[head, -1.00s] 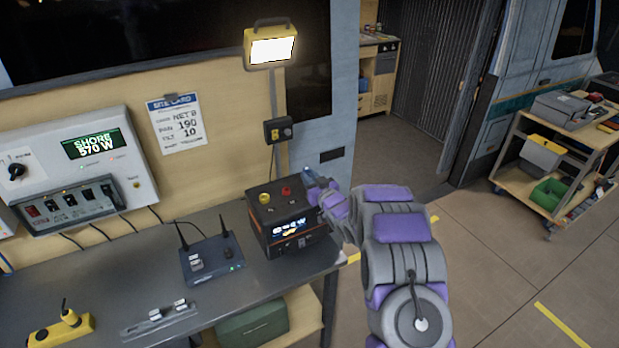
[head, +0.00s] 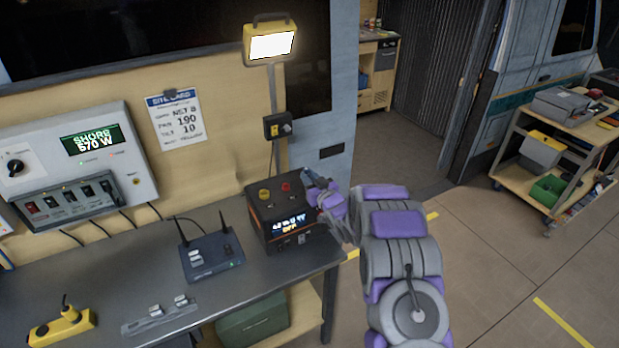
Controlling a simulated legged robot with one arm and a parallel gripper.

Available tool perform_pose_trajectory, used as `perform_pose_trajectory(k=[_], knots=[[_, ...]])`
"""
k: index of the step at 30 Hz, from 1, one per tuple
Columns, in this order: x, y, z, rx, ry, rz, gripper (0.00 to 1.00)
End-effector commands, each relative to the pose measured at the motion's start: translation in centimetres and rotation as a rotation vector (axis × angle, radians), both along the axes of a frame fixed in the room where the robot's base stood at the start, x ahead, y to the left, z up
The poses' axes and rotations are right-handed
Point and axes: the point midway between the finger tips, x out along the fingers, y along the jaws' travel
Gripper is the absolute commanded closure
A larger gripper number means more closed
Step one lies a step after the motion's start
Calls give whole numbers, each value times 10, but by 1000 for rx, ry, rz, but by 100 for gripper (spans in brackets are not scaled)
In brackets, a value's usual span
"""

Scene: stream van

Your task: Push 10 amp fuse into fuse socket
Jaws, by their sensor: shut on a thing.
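The black power unit (head: 260,215) stands at the right end of the grey bench, with a yellow and a red knob on top and a lit display (head: 288,226) on its front. My gripper (head: 310,176) is at the unit's upper right edge, partly hidden by my purple and grey arm. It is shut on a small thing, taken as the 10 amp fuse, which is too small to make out. The fuse socket cannot be picked out either. I cannot tell whether the gripper touches the unit.
A router with two antennas (head: 212,262) stands left of the unit. A grey rail with white pieces (head: 160,315) and a yellow device (head: 62,328) lie nearer. A lamp (head: 270,45) on a post rises behind. The floor on the right is open, before a trolley (head: 540,190).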

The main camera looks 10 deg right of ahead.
Motion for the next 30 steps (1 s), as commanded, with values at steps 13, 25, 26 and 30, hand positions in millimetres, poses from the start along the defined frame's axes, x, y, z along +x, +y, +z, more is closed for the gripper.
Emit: perform_pose_trajectory(k=[13,25,26,30], knots=[[0,0,-9,0,6,0,66],[-1,2,-9,-2,6,2,48],[-1,2,-8,-2,5,2,48],[-4,-1,-7,0,3,1,48]])
